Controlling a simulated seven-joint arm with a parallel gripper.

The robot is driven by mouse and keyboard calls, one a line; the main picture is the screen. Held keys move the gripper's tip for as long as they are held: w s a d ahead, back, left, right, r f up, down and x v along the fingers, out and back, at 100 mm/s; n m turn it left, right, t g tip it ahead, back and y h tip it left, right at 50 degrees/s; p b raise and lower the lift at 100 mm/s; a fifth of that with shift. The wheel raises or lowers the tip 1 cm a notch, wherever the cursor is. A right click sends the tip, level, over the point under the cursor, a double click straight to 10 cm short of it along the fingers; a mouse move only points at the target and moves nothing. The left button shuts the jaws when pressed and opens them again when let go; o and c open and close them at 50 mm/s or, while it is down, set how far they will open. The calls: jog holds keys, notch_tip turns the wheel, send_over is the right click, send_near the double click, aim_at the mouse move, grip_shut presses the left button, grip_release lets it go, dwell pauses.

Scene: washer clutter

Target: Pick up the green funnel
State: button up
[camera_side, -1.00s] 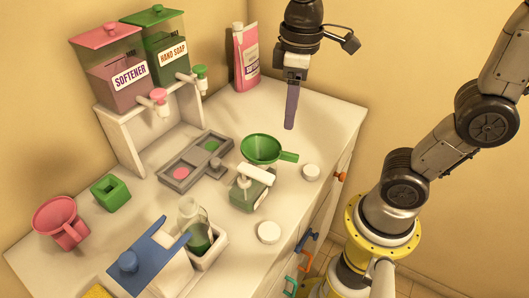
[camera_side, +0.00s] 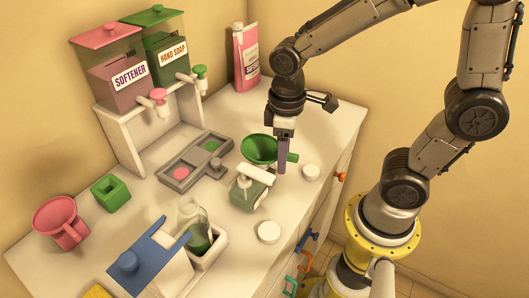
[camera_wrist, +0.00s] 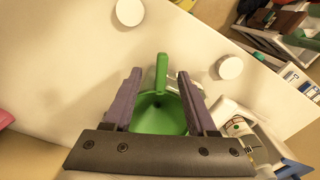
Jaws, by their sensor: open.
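The green funnel (camera_side: 257,148) sits on the white counter behind the pump bottle, wide mouth up, in the side view. My gripper (camera_side: 282,163) is pointed down over the funnel's handle side and hides most of the handle. In the wrist view the funnel (camera_wrist: 160,114) shows between the two purple fingers of my gripper (camera_wrist: 160,92), with its handle pointing up in the picture. The fingers are apart, with nothing held between them. I cannot tell whether they touch the funnel.
A pump bottle (camera_side: 250,190) stands close in front of the funnel. White caps (camera_side: 311,172) (camera_side: 268,232) lie nearby. A grey tray (camera_side: 180,175) lies to the left, with dispensers (camera_side: 145,65) behind. A pink bag (camera_side: 247,58) stands at the back. The counter's right edge is near.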

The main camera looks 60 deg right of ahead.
jog(key=shift+f, duration=1.55)
grip_shut()
